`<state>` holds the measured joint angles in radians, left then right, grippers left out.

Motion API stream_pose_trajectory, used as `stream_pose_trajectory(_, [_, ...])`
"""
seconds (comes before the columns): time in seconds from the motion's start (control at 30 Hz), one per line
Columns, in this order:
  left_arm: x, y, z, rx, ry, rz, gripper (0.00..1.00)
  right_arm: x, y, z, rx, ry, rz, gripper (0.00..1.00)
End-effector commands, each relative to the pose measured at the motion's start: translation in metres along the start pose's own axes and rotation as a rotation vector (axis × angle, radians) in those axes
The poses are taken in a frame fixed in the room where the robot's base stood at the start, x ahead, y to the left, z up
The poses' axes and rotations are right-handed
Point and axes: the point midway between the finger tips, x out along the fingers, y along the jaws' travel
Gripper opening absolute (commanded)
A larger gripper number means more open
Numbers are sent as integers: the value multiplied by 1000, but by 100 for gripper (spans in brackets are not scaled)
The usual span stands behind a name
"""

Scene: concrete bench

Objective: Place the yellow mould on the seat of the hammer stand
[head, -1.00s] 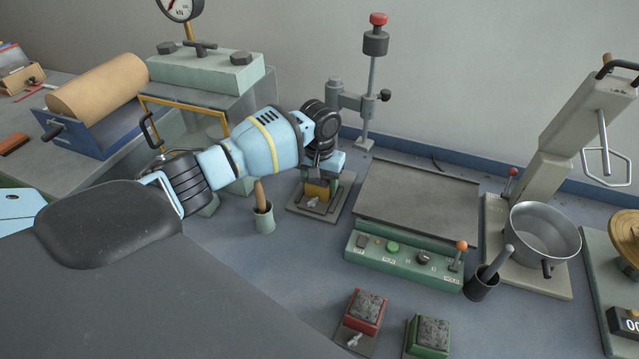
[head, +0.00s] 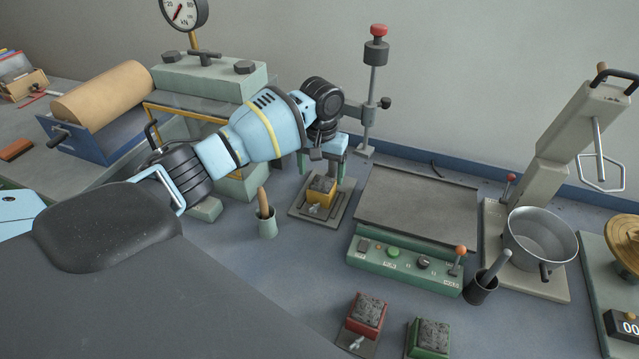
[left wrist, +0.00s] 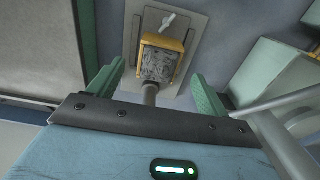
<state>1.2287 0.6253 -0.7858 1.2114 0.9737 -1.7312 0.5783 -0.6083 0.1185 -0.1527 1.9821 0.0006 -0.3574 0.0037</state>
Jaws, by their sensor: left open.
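The yellow mould (head: 321,193), filled with grey material, sits upright on the flat square plate (head: 296,208) at the hammer stand (head: 372,85). It looks level, with its wing nut towards the front. In the left wrist view the mould (left wrist: 160,62) lies inside the outline of the plate (left wrist: 196,35). My left gripper (head: 324,167) is open, just above and behind the mould. In the left wrist view its green fingers (left wrist: 159,74) are spread on either side, with gaps to the mould. My right gripper is not in view.
A red mould (head: 366,311) and a green mould (head: 432,336) stand at the front. A vibrating table (head: 415,208) with a green control panel stands to the right.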

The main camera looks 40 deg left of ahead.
Motion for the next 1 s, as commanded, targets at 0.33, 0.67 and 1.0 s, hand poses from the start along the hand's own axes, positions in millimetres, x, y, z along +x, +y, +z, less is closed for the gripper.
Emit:
stream_pose_trajectory(0.33, [-48, 0, 0, 1, 0, 1, 78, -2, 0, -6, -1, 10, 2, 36])
stream_pose_trajectory(0.67, [-51, 0, 0, 1, -2, 0, 78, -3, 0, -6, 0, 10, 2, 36])
stream_pose_trajectory(1.0, [-51, 0, 0, 1, -1, 0, 78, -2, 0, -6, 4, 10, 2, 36])
